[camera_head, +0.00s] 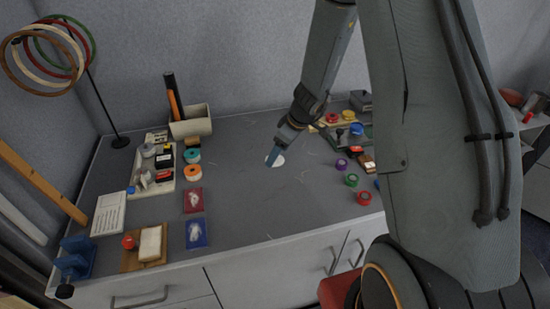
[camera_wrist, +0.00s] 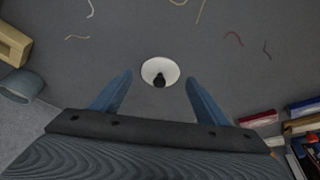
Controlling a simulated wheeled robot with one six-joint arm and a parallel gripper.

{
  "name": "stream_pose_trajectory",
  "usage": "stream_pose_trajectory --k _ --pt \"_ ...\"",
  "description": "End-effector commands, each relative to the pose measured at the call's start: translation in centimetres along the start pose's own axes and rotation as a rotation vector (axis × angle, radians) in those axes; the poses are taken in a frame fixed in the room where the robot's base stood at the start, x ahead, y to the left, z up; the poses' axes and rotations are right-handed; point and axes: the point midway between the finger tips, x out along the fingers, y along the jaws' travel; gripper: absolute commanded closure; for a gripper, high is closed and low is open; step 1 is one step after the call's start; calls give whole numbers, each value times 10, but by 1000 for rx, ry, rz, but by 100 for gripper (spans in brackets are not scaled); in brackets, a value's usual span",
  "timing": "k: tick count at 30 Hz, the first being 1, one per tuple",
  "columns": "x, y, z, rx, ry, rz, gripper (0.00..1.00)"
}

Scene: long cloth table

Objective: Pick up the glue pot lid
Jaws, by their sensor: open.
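In the head view the lid (camera_head: 279,161) shows as a white patch in the middle of the table. My gripper (camera_head: 273,156) is over its left edge there and partly hides it. The fingers hold nothing. I cannot tell the exact height of the fingertips above the lid.
Loose thread scraps lie around the lid. To the left are a sorting tray (camera_head: 137,177), tape rolls (camera_head: 192,172) and red and blue packets (camera_head: 193,200). To the right are small coloured rolls (camera_head: 351,180) and a cluttered tray. The table around the lid is mostly clear.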

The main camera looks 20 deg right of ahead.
Motion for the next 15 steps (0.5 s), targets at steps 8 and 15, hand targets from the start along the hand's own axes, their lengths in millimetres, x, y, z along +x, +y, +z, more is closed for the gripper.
stream_pose_trajectory --k 8,15 --pt "12 0 0 0 0 1 32" --pt "12 0 0 0 0 0 48"
